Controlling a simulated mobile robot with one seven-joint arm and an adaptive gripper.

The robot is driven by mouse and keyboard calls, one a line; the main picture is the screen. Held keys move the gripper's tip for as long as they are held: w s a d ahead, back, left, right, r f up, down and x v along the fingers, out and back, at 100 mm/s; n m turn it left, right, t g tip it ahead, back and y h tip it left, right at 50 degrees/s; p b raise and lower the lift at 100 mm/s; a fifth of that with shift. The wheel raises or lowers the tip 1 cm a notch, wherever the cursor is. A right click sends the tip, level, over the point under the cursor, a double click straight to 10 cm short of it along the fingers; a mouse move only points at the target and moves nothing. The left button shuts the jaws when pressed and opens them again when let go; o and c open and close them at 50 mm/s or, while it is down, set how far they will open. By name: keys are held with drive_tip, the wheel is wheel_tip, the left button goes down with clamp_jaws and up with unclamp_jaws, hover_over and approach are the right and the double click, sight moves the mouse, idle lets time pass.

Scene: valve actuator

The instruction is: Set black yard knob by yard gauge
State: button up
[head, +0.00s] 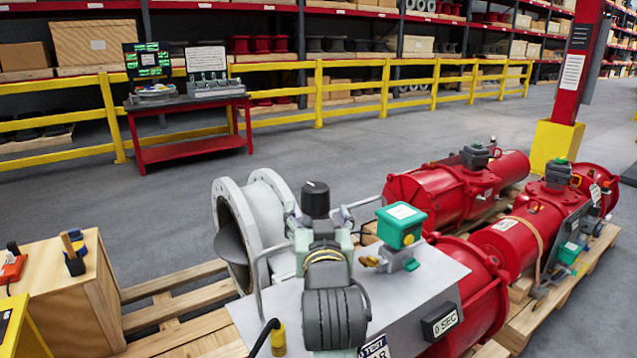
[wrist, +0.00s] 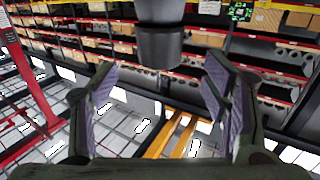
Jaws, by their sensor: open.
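The black knob (head: 316,200) is a short upright cylinder with a small white mark on top, above the grey panel of the test stand. In the wrist view a dark cylinder (wrist: 160,45), likely this knob, comes down from the top edge. My gripper (head: 318,224) is at the knob, partly hidden by my own arm. In the wrist view my gripper (wrist: 162,80) is open, its purple-lined pads on either side of the cylinder with gaps showing. I cannot clearly pick out a gauge dial; my arm hides part of the panel.
A display box (head: 440,322) reading "0 SEC" is on the panel front. A green box (head: 401,226) stands right of my arm. Red actuators (head: 470,190) fill the right side. A grey flanged pipe (head: 250,225) stands left. A wooden crate (head: 65,290) is at lower left.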

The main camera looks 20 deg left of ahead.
sight(316, 202)
drive_tip(key=p+x, duration=0.1)
drive_tip(key=x, duration=0.7)
drive_tip(key=shift+w+a, duration=0.15)
drive_tip(key=shift+w, duration=0.1)
drive_tip(key=shift+c, duration=0.5)
drive_tip(key=c, duration=1.1)
